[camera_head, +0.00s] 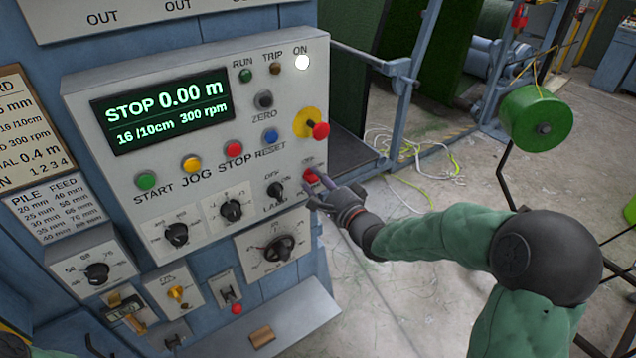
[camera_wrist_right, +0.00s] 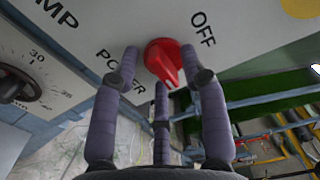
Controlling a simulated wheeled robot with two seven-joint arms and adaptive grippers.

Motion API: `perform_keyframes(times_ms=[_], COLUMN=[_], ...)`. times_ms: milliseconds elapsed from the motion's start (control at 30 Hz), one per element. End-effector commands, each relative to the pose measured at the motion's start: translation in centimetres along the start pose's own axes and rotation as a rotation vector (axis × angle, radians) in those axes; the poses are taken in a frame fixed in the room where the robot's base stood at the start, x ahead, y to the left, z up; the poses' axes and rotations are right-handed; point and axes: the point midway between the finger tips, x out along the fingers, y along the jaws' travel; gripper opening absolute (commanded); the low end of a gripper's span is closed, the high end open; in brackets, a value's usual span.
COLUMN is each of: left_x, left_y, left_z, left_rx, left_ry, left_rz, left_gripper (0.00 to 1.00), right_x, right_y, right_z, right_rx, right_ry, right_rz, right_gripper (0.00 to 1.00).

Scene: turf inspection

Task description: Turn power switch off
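The power switch is a red rotary knob (camera_head: 311,175) at the lower right of the grey control panel (camera_head: 235,60). In the right wrist view the red knob (camera_wrist_right: 163,60) sits between the words POWER and OFF, its raised grip slanting to the lower right. My right gripper (camera_head: 318,187) is at the knob. In the right wrist view its purple-grey fingers (camera_wrist_right: 164,75) stand apart, one on each side of the knob and a third below it. I see small gaps and cannot tell if any finger touches. My left gripper is not in view.
The white ON lamp (camera_head: 302,62) is lit, and the display (camera_head: 160,110) reads STOP 0.00 m. A red mushroom button (camera_head: 321,130) on a yellow base juts out just above the knob. The LAMP dial (camera_head: 275,190) is close to its left. Open floor lies right of the cabinet.

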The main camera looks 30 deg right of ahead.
Motion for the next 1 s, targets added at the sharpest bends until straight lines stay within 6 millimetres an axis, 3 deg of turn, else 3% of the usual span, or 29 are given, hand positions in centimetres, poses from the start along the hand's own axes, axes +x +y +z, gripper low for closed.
perform_keyframes(times_ms=[33,133,167,567,1000], left_x=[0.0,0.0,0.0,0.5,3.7], left_y=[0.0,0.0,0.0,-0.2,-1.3], left_z=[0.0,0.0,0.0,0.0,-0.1], left_rx=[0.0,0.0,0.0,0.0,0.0], left_ry=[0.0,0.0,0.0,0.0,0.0], left_rz=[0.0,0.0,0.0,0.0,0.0], left_gripper=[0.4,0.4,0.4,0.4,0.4], right_x=[0.0,0.0,0.0,0.0,0.0], right_y=[0.0,0.0,0.0,0.1,0.3], right_z=[0.0,0.0,0.0,0.0,-0.2], right_rx=[0.0,0.0,0.0,-0.04,-0.356], right_ry=[0.0,0.0,0.0,0.0,0.001], right_rz=[0.0,0.0,0.0,0.0,-0.002], right_gripper=[0.33,0.04,0.0,0.0,0.0])
